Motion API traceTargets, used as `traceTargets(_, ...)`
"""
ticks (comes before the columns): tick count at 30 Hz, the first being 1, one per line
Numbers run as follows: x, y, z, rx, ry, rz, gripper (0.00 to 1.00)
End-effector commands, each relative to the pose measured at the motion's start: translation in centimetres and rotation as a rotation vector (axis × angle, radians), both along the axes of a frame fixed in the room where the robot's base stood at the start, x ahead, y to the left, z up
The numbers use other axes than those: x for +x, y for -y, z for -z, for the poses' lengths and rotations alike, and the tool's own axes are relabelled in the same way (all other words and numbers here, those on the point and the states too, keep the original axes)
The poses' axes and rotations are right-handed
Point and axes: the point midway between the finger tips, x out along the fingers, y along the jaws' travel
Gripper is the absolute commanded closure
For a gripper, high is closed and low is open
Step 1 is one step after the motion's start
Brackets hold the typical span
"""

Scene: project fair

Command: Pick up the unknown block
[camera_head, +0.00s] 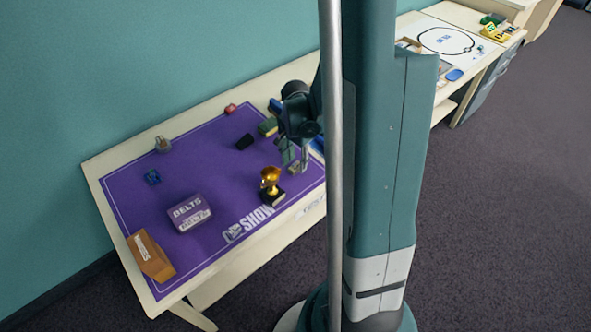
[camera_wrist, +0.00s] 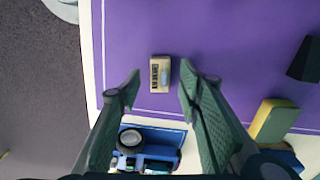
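A small tan block (camera_wrist: 160,74) with a dark printed label and a light-blue patch lies on the purple mat in the wrist view. I cannot read the label clearly. A small tan thing (camera_head: 293,169) near my gripper in the head view looks like the same block. My gripper (camera_wrist: 159,78) is open and empty, pointing down. Its two fingers appear on the left and right of the block in the wrist view, with a gap on each side. In the head view my gripper (camera_head: 298,158) hangs over the mat's right part, partly behind my column.
A gold trophy (camera_head: 270,183) stands close by. A blue tray (camera_wrist: 155,136) holding a wheel, a green-yellow block (camera_wrist: 273,120) and a black block (camera_wrist: 306,60) are nearby. A belts box (camera_head: 190,212) and brown box (camera_head: 150,256) stand left. The purple mat's (camera_head: 215,160) middle has free room.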

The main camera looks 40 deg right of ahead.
Motion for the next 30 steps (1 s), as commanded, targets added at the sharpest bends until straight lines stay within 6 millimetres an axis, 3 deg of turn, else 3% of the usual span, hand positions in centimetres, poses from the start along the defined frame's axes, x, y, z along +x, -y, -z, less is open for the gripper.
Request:
traceTargets(6, -0.02, -0.02, 1.37, 0.000, 0.000, 0.000, 0.65)
traceTargets(23, -0.02, -0.01, 1.42, 0.000, 0.000, 0.000, 0.65)
traceTargets(30, -0.01, -0.01, 1.42, 0.000, 0.000, 0.000, 0.92)
